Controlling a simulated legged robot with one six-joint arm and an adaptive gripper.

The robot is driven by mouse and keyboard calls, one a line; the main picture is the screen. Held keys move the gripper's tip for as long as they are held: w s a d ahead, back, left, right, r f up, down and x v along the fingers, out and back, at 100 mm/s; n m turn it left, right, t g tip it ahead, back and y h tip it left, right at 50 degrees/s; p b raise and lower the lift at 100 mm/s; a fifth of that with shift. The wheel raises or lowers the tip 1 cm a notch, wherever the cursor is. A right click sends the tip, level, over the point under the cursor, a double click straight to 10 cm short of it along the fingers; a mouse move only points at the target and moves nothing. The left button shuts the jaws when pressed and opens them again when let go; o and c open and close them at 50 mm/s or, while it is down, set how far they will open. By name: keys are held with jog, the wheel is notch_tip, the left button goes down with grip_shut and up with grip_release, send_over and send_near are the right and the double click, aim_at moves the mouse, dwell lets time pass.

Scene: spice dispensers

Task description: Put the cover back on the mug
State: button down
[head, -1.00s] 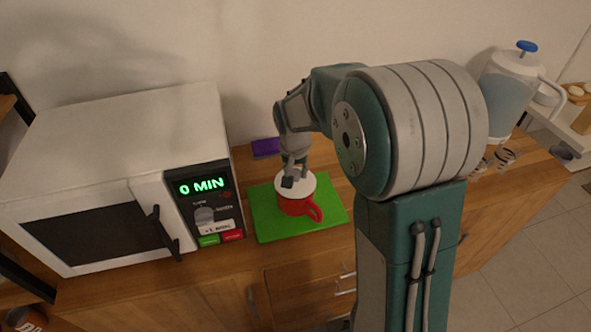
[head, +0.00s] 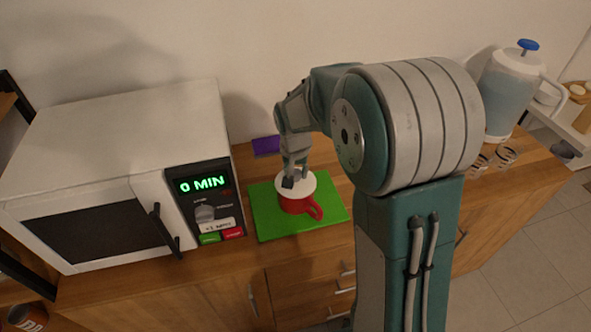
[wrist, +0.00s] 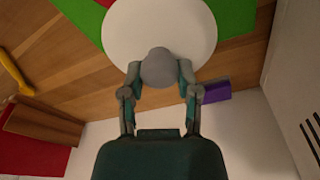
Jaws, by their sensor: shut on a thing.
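The red mug (head: 300,205) stands on a green mat (head: 268,222) to the right of the microwave, its handle toward the lower right. The white round cover (head: 307,184) is at the mug's top, over its opening; I cannot tell whether it is fully seated. My gripper (head: 291,178) is above the mug, pointing down. In the wrist view, my gripper (wrist: 160,75) is shut on the grey knob (wrist: 159,67) of the white cover (wrist: 158,25).
A white microwave (head: 110,160) reading "0 MIN" stands close on the left. A purple block (head: 266,145) lies behind the mat. A blue-topped pitcher (head: 511,90) and coiled metal holders (head: 505,157) are at the right.

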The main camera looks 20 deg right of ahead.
jog(key=shift+c, duration=1.3)
grip_release()
notch_tip(320, 180, up, 12)
jog(key=s, duration=0.1)
jog(key=shift+s+a, duration=0.25)
jog(key=shift+a, duration=0.15)
jog(key=shift+f, duration=0.1)
jog(key=s+r+n+t, duration=0.2)
jog(key=s, duration=0.9)
jog(key=s+r+n+t, duration=0.2)
jog(key=s, duration=0.9)
jog(key=shift+s+d+y, duration=0.3)
jog(key=shift+s, duration=0.1)
